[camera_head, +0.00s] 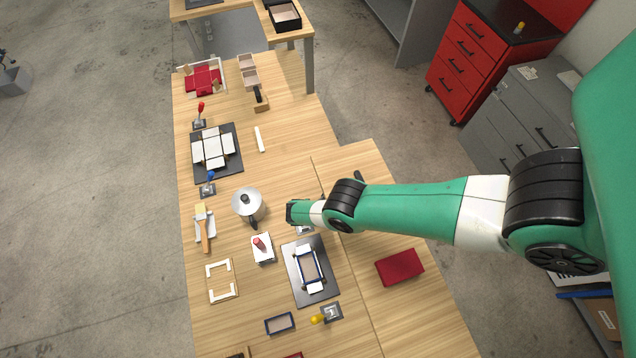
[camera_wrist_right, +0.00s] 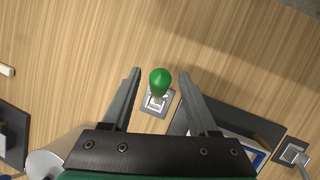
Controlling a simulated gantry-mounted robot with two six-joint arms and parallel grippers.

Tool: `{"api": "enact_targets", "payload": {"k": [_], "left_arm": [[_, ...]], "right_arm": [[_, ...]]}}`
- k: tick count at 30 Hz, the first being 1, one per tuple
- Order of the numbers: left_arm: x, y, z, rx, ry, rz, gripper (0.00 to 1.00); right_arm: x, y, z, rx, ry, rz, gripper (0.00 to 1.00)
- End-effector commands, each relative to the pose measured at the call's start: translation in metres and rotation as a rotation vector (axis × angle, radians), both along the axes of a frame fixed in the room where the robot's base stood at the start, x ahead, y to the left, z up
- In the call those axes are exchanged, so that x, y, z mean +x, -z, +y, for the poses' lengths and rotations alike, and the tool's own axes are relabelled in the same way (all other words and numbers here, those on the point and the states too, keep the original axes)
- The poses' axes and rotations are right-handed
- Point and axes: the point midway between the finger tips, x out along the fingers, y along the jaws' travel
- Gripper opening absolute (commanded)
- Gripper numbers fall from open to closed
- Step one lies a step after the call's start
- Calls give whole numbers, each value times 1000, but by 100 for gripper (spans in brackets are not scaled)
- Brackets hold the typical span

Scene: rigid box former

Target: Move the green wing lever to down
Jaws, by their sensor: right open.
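The green wing lever (camera_wrist_right: 160,82) shows in the right wrist view as a rounded green knob over a small grey base plate (camera_wrist_right: 170,97). My right gripper (camera_wrist_right: 160,73) is open, with one finger on each side of the green knob and a visible gap on both sides. I cannot tell from this view how far above the knob the fingers are. In the head view my right gripper (camera_head: 291,213) hangs over the table and hides the knob; only part of the lever's base plate (camera_head: 305,230) shows beside it. My left gripper is not in view.
A black former plate (camera_head: 322,285) with a blue-edged frame lies close to the lever. A silver pot (camera_head: 246,203) stands to its left. A yellow lever (camera_head: 318,319), a blue lever (camera_head: 210,178) and a red lever (camera_head: 200,107) are elsewhere on the table. A red box (camera_head: 400,267) lies at right.

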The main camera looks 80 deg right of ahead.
Motion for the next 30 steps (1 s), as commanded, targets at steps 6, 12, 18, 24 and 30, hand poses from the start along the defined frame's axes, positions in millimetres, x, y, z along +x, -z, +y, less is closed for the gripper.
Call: {"api": "enact_targets", "payload": {"k": [6, 12, 18, 24, 30], "left_arm": [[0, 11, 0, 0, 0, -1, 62], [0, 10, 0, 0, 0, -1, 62], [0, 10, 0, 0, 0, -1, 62], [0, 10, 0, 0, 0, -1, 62], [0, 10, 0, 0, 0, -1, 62]], "right_arm": [[-1, 12, -4, 0, -2, -2, 60], [-1, 11, -4, 0, -1, -1, 54], [-1, 10, -4, 0, -1, -1, 18], [-1, 11, -4, 0, -1, -1, 0], [-1, 11, -4, 0, -1, -1, 0]]}}
